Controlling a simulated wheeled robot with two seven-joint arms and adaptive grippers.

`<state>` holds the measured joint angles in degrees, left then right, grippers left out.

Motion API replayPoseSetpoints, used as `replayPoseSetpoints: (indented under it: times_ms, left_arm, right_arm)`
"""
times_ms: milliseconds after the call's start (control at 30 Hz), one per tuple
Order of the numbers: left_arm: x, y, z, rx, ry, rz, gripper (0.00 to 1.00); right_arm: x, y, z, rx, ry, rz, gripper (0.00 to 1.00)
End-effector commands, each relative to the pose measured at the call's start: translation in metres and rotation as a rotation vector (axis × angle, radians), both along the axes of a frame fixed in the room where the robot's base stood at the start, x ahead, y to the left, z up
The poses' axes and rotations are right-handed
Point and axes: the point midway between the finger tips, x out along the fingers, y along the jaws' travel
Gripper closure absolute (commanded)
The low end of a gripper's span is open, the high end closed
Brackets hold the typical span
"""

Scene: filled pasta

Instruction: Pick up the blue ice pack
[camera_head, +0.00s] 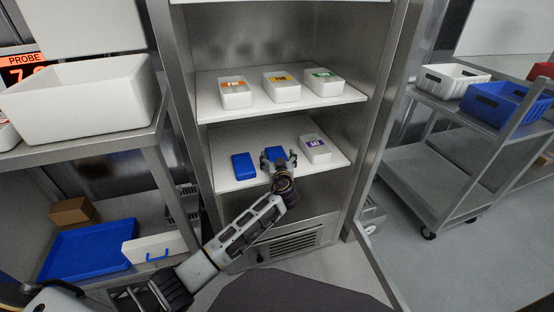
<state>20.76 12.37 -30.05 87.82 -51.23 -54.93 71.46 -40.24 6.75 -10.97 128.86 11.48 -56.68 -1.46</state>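Two blue ice packs are on the lower white shelf (228,183) of the open steel cabinet. The left blue ice pack (243,166) lies free. The second blue ice pack (276,152) is partly hidden behind my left gripper (277,160). The fingers of my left gripper are spread to either side of this pack, at its near end. I cannot tell whether they press on it. My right gripper is not in view.
A white tub with a purple label (315,149) stands just right of my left gripper. Three labelled white tubs, one with an orange label (235,95), stand on the upper shelf (215,115) above. Cabinet walls bound both sides. A steel cart (432,160) stands at right.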

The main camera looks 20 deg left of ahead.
Motion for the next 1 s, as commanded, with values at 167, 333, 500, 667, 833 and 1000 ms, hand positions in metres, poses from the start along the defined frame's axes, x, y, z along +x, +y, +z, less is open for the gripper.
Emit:
replayPoseSetpoints:
  times_ms: [167,333,500,667,833,1000]
  left_arm:
    - [0.0,0.0,0.0,0.0,0.0,0.0,0.42]
    - [0.0,0.0,0.0,0.0,0.001,0.0,0.64]
    - [0.0,0.0,0.001,0.0,-0.001,0.0,0.66]
    - [0.0,0.0,0.002,-0.001,-0.001,0.0,0.66]
    - [0.0,0.0,0.009,-0.001,-0.002,0.0,0.66]
    - [0.0,0.0,0.027,-0.002,-0.003,0.0,0.66]
  right_arm:
    - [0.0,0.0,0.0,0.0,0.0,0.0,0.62]
    - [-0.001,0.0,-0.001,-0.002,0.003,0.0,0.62]
    - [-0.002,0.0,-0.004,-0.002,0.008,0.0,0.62]
    - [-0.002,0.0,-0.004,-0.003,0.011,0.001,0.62]
    - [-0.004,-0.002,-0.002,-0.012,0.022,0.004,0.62]
    - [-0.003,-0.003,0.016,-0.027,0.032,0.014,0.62]
